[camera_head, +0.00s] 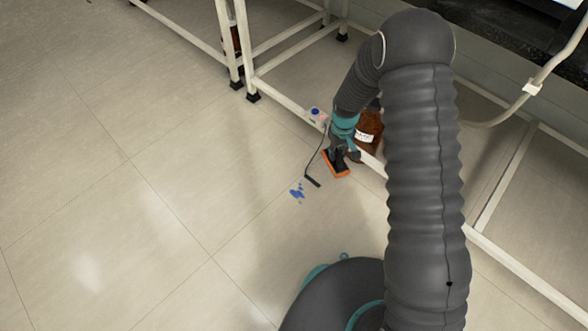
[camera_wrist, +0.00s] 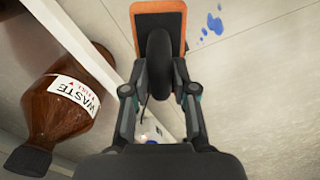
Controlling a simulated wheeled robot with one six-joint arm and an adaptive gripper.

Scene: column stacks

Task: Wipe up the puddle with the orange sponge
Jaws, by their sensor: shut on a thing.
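The puddle (camera_head: 297,190) is a few small blue patches on the tiled floor, and it also shows at the upper right of the wrist view (camera_wrist: 212,24). The orange sponge (camera_head: 336,165) has a dark handle or back; in the wrist view its orange edge (camera_wrist: 179,20) frames a grey-brown face. My gripper (camera_head: 339,152) is shut on the dark part of the sponge; in the wrist view its fingers (camera_wrist: 158,88) close around that part. The sponge is to the right of the puddle and apart from it. I cannot tell whether it touches the floor.
A brown waste bottle (camera_head: 368,130) stands beside my gripper, close to the white frame rail (camera_head: 290,107). A small white container with a blue cap (camera_head: 316,115) is by the rail. Open floor lies left.

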